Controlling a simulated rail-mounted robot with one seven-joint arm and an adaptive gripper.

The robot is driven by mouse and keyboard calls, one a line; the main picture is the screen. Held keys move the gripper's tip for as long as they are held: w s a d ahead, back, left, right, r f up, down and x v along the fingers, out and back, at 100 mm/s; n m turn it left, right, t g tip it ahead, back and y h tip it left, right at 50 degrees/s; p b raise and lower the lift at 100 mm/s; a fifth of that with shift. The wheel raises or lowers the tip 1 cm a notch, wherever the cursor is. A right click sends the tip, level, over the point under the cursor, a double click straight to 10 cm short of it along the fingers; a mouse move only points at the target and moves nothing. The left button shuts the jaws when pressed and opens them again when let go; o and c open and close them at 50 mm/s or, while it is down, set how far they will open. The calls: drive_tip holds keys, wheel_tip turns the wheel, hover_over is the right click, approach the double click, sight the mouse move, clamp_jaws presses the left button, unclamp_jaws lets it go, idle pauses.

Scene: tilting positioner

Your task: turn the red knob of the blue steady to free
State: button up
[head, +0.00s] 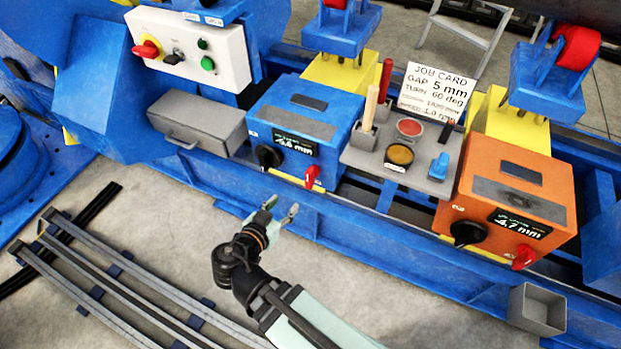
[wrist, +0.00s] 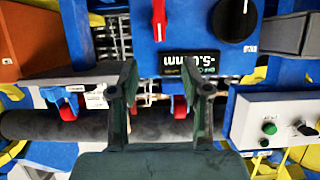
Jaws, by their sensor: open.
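The blue steady (head: 308,115) is a blue box in the middle of the head view, with a black knob (head: 268,156), a small display (head: 295,144) and a red knob (head: 312,176) on its front. In the wrist view the steady's front fills the top, with the red knob (wrist: 158,20) at top centre, its long grip near vertical. My gripper (head: 281,208) is open and empty, in front of and below the steady, apart from the red knob. Its two fingers (wrist: 163,98) point up towards the steady in the wrist view, below the red knob.
An orange steady (head: 520,180) with its own red knob stands at the right. A grey tray (head: 435,178) with tools and a job card (head: 437,92) lies between them. A grey drawer box (head: 200,122) and a switch box (head: 190,45) are left. Steel rails lie on the floor.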

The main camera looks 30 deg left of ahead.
sight(307, 180)
drive_tip(key=b+x, duration=0.7)
drive_tip(key=x, duration=1)
drive_tip(key=shift+d+f+b, duration=0.1)
drive_tip(key=shift+b, duration=0.25)
clamp_jaws()
